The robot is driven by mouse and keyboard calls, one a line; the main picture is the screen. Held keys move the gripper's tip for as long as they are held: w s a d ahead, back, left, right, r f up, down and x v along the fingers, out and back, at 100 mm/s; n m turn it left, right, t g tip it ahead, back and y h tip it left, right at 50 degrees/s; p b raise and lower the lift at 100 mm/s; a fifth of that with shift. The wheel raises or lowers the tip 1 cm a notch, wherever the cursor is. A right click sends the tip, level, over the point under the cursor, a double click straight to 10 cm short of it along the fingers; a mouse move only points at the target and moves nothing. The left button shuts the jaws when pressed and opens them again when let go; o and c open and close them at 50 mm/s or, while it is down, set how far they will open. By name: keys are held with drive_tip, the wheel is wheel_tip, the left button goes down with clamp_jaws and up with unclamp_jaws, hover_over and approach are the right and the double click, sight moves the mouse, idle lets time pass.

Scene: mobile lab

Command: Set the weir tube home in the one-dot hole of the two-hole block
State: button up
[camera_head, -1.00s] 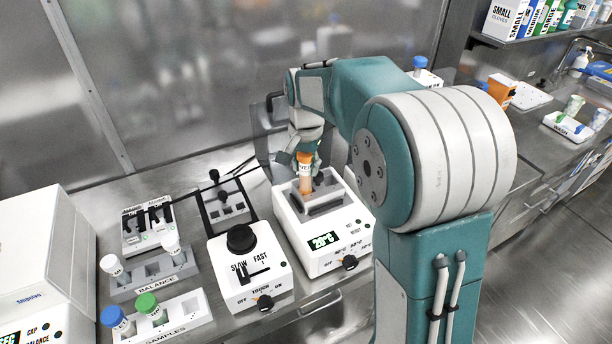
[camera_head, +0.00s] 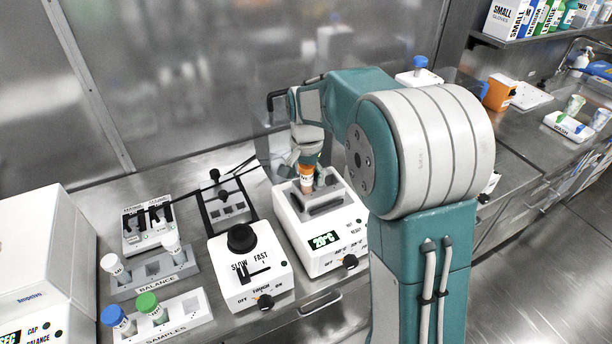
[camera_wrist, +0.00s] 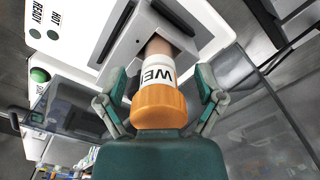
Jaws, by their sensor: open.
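The weir tube (camera_head: 308,178) has an orange cap and a white label; the label's first letters show in the wrist view (camera_wrist: 158,72). It stands in the grey two-hole block (camera_head: 326,206), its lower part hidden inside. The block also shows in the wrist view (camera_wrist: 140,22). My gripper (camera_wrist: 160,84) is open, one finger on each side of the tube with gaps between. In the head view my gripper (camera_head: 308,167) is just above the block, partly hidden by my arm.
The block sits in a white heater (camera_head: 300,240) reading 20°C. Left of it are a mixer with a black knob (camera_head: 241,238), a balance rack (camera_head: 126,284) and a samples rack (camera_head: 196,312) with blue- and green-capped tubes. A metal wall stands behind.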

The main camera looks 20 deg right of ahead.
drive_tip(key=shift+r, duration=0.1)
wheel_tip(320, 180, up, 11)
drive_tip(key=shift+r, duration=0.1)
drive_tip(key=shift+s+r, duration=0.15)
drive_tip(key=shift+r, duration=0.3)
drive_tip(key=s+r+n+t, duration=0.3)
drive_tip(key=s+n, duration=0.1)
drive_tip(key=s, duration=0.9)
drive_tip(key=s+f+n+t, duration=0.2)
drive_tip(key=s+f, duration=0.3)
drive_tip(key=s, duration=0.8)
drive_tip(key=shift+n+t, duration=0.3)
drive_tip(key=shift+n, duration=0.5)
drive_tip(key=shift+w+r, duration=0.1)
